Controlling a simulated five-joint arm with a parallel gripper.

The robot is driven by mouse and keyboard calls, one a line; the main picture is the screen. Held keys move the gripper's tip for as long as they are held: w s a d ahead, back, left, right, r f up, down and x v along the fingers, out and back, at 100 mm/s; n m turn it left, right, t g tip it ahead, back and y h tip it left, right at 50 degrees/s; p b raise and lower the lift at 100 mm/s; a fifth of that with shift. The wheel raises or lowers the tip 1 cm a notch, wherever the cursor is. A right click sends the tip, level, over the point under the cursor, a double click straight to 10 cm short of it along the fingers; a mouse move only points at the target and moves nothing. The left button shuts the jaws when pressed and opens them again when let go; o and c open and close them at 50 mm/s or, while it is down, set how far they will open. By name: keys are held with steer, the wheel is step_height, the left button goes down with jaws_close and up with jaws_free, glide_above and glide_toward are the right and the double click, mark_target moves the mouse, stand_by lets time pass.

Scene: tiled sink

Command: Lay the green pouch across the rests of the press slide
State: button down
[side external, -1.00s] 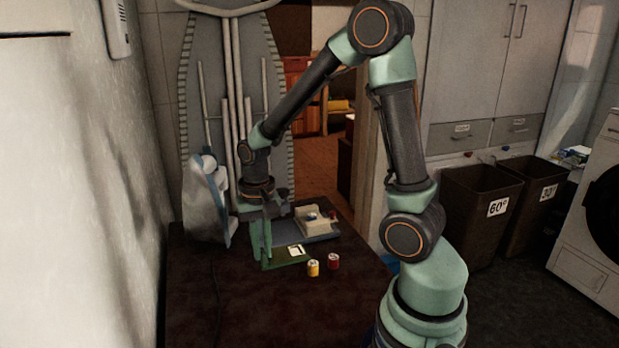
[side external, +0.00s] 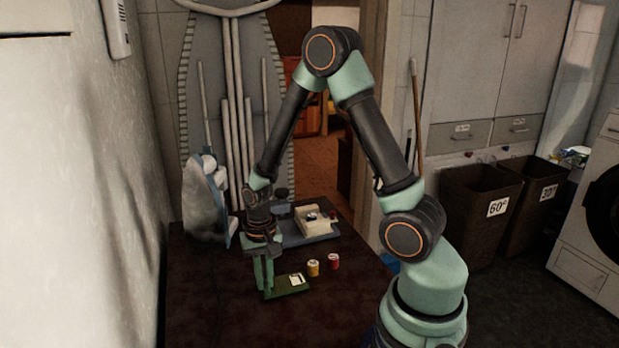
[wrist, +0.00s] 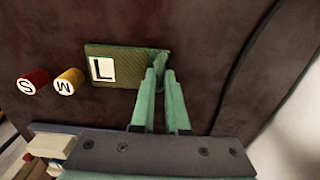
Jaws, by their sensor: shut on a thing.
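The flat green pouch (side external: 291,286) carries a white label with a black L and also shows in the wrist view (wrist: 127,72). My gripper (side external: 266,290) is shut on one end of it; in the wrist view the fingertips (wrist: 160,70) pinch its right end. The pouch extends to one side of the fingers, roughly level, over the dark table. I cannot tell whether it touches the table. What looks like the press slide (side external: 294,237), a blue-grey base with a beige block, stands behind, partly hidden by my arm. Its rests are not clear.
A yellow can (side external: 313,268) marked M and a red can (side external: 333,262) marked S stand right of the pouch. A clothes iron (side external: 207,205) stands upright at the table's back left. The front of the dark tabletop (side external: 215,310) is mostly clear, with a cable at left.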

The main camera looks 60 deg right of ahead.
steer(key=shift+f, duration=0.15)
steer(key=c, duration=0.9)
jaws_free()
steer(key=s+a+r+n+t, duration=0.1)
steer(key=a+r+n, duration=0.1)
steer(key=r, duration=0.5)
steer(key=s+a+r+n+t, duration=0.1)
steer(key=a+r+n+t, duration=0.1)
steer(key=r, duration=0.6)
steer(key=s+a+r+n+t, duration=0.1)
steer(key=a+r+n+t, duration=0.1)
steer(key=r, duration=0.6)
steer(key=shift+s+r+n, duration=0.1)
steer(key=shift+s+n, duration=0.3)
steer(key=shift+n, duration=0.5)
steer(key=shift+o, duration=0.4)
steer(key=shift+s+a+r+n+t, duration=0.3)
steer(key=shift+s+r+n, duration=0.15)
steer(key=shift+n, duration=0.15)
